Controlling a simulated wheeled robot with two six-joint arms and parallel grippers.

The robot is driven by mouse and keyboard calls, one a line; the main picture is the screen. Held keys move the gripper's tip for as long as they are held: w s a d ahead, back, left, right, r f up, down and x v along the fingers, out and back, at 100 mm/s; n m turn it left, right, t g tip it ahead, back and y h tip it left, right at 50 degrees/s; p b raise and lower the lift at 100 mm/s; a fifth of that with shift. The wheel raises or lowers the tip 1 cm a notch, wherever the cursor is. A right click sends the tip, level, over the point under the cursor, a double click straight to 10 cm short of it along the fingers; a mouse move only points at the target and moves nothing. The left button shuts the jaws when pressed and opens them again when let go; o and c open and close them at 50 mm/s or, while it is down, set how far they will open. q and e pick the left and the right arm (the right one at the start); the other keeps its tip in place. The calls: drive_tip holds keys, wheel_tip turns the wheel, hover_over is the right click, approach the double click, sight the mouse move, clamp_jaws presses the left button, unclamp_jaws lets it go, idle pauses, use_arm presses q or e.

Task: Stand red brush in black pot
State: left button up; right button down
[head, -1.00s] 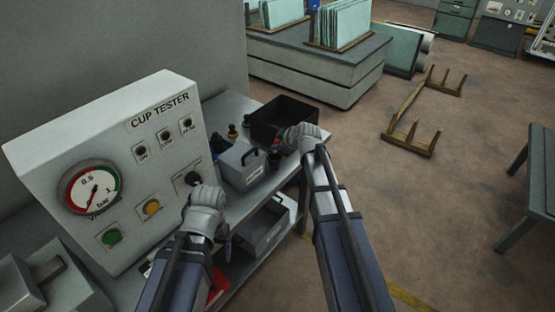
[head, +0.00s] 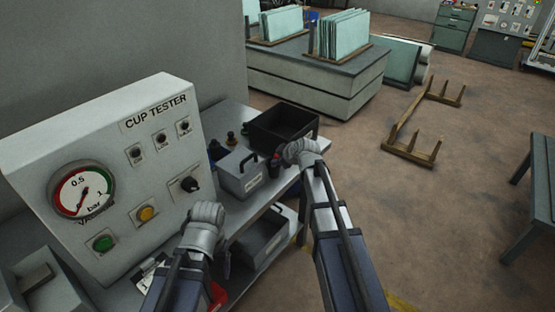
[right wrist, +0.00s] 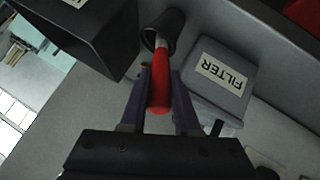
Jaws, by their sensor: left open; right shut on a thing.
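The red brush (right wrist: 160,88) is gripped by its handle between the fingers of my right gripper (right wrist: 158,78). Its metal neck reaches into the mouth of the black pot (right wrist: 168,22) in the right wrist view; the bristles are hidden. How deep the brush sits is unclear. In the head view the pot (head: 274,170) is a small dark shape beside the grey box, with a bit of red above it at my right gripper (head: 285,154). My left gripper (head: 207,220) is open and empty in front of the tester panel, away from the pot.
The grey FILTER box (right wrist: 217,80) stands close on one side of the pot, the large black bin (right wrist: 75,35) on the other. The CUP TESTER panel (head: 112,170) fills the left.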

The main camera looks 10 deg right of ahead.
drive_tip(key=c, duration=0.7)
unclamp_jaws()
drive_tip(key=shift+f, duration=0.1)
drive_tip(key=shift+o, duration=0.2)
drive_tip(key=shift+r+p, duration=0.3)
drive_tip(key=shift+p, duration=0.05)
drive_tip(key=shift+s+r, duration=0.2)
drive_tip(key=shift+r, duration=0.05)
drive_tip(key=p+v, duration=0.8)
drive_tip(key=v, duration=0.3)
drive_tip(key=s+a+f+m+g, duration=0.2)
drive_tip(key=s+a+f+g, duration=0.3)
drive_tip(key=s+a, duration=0.7)
drive_tip(key=s+a+f+m+g+h, duration=0.1)
drive_tip(key=s+a+m+g+h, duration=0.1)
drive_tip(key=s, duration=0.4)
drive_tip(key=s+a+f+m+g+h, duration=0.1)
drive_tip(key=s+a+m+g+h, duration=0.1)
drive_tip(key=s, duration=0.4)
drive_tip(key=shift+s+m+g, duration=0.25)
drive_tip(key=shift+m+g, duration=0.05)
drive_tip(key=shift+a+f, duration=0.1)
